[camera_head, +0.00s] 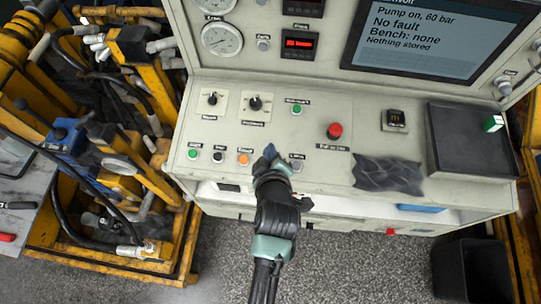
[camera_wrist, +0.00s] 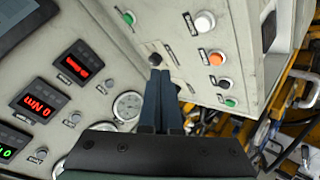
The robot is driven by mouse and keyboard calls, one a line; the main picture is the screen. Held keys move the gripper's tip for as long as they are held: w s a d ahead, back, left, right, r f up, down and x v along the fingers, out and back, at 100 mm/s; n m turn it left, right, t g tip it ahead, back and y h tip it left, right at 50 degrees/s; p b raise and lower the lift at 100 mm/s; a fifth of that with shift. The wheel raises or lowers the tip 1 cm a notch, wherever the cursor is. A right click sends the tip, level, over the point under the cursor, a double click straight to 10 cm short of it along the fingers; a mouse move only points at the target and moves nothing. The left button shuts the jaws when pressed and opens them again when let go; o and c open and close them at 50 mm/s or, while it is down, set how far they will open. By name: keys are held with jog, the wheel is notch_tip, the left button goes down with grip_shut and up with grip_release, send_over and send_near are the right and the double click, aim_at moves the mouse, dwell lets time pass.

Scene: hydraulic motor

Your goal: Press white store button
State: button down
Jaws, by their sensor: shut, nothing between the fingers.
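The white button (camera_head: 297,166) is at the right end of the front row on the sloped panel, just right of my gripper. It also shows in the wrist view (camera_wrist: 205,22), past the orange button, with nothing in front of it. My gripper (camera_head: 269,151) is shut and empty, its dark fingers close together over the panel, between the orange and white buttons in the head view. In the wrist view the fingertips (camera_wrist: 163,76) appear off to the side of the white button, with no contact on it visible.
The orange button (camera_head: 244,159), a black button (camera_head: 218,157) and a green button (camera_head: 194,153) lie left of my gripper. A red button (camera_head: 334,130), a dark cloth (camera_head: 388,175) and a black tray (camera_head: 470,165) lie right. The screen (camera_head: 440,38) reads "Pump on, 60 bar", "No fault", "Nothing stored".

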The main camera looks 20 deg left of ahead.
jog(key=shift+f, duration=0.1)
jog(key=f+b, duration=0.2)
jog(key=f, duration=0.1)
jog(key=w+f+b, duration=0.1)
jog(key=f+b, duration=0.1)
jog(key=b, duration=0.1)
jog(key=f+b, duration=0.3)
jog(key=shift+w+a+f, duration=0.2)
jog(key=shift+f, duration=0.1)
jog(key=shift+f, duration=0.1)
dwell(1.8)
jog(key=shift+f+b, duration=0.3)
jog(key=shift+b, duration=0.05)
jog(key=shift+w+f+b, duration=0.1)
jog(key=shift+f+b, duration=0.3)
jog(key=shift+b, duration=0.05)
dwell(0.5)
jog(key=shift+r, duration=0.15)
jog(key=shift+r+p, duration=0.65)
jog(key=shift+p, duration=0.05)
